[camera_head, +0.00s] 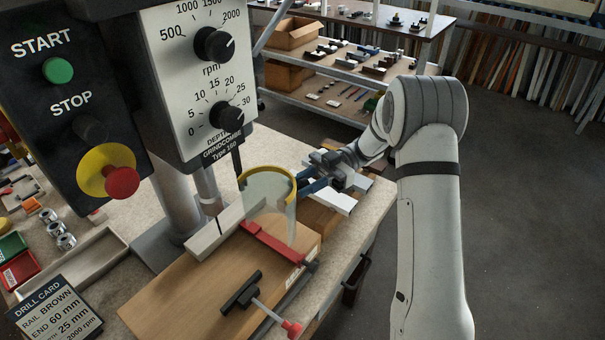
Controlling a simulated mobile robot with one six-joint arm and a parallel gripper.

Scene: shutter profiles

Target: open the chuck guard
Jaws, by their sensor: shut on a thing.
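The chuck guard (266,195) is a clear curved shield with a yellow rim along its top. It stands around the drilling spot, over a white profile (225,230) and a red clamp bar (275,245). My gripper (303,184) reaches in from the right and is shut at the guard's right edge, with dark and blue parts against it. The exact grip point is small and partly hidden. The chuck behind the guard is mostly hidden by the control box.
The control box (190,70) with dials and the start/stop panel (85,110) hang at the upper left. A wooden block (185,290) and a black clamp handle (241,293) lie in front. Open floor (530,220) is at the right.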

